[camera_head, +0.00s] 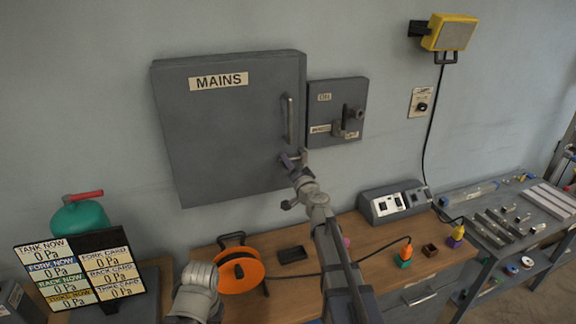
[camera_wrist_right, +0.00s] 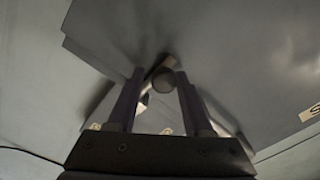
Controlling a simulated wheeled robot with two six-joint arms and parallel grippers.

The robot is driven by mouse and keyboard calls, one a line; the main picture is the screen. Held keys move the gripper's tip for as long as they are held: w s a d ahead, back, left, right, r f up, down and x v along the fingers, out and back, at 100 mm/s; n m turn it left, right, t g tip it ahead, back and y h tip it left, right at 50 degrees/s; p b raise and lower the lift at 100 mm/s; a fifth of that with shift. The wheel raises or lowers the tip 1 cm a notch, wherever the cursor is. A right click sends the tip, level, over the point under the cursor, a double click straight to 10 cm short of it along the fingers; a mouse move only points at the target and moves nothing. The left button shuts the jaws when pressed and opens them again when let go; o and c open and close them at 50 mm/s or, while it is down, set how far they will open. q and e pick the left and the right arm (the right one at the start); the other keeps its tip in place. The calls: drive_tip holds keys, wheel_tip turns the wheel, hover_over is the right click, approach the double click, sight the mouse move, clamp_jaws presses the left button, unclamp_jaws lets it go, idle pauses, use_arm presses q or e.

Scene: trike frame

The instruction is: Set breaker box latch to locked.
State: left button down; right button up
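The breaker box (camera_head: 225,140) is a large grey wall cabinet with a "MAINS" label and a vertical bar handle (camera_head: 288,120) on its shut-looking door. My right gripper (camera_head: 291,158) is at the door's lower right edge, below the handle, and hides most of what is there. In the right wrist view a short latch with a round dark knob (camera_wrist_right: 164,81) lies between the fingertips of my right gripper (camera_wrist_right: 160,82). The fingers are apart, with a gap visible on the knob's left; contact on the right is unclear. The latch's lock marking is not visible. My left gripper is out of view.
A smaller grey box (camera_head: 325,95) with a lever and an "ON" label hangs just right of the cabinet. Below is a wooden bench (camera_head: 300,290) with an orange cable reel (camera_head: 240,271) and a grey instrument (camera_head: 395,203). A display board (camera_head: 80,270) stands at left.

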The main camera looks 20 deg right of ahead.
drive_tip(key=shift+o, duration=0.7)
drive_tip(key=shift+a, duration=0.1)
drive_tip(key=shift+s, duration=0.15)
drive_tip(key=s, duration=0.7)
drive_tip(key=shift+s, duration=0.25)
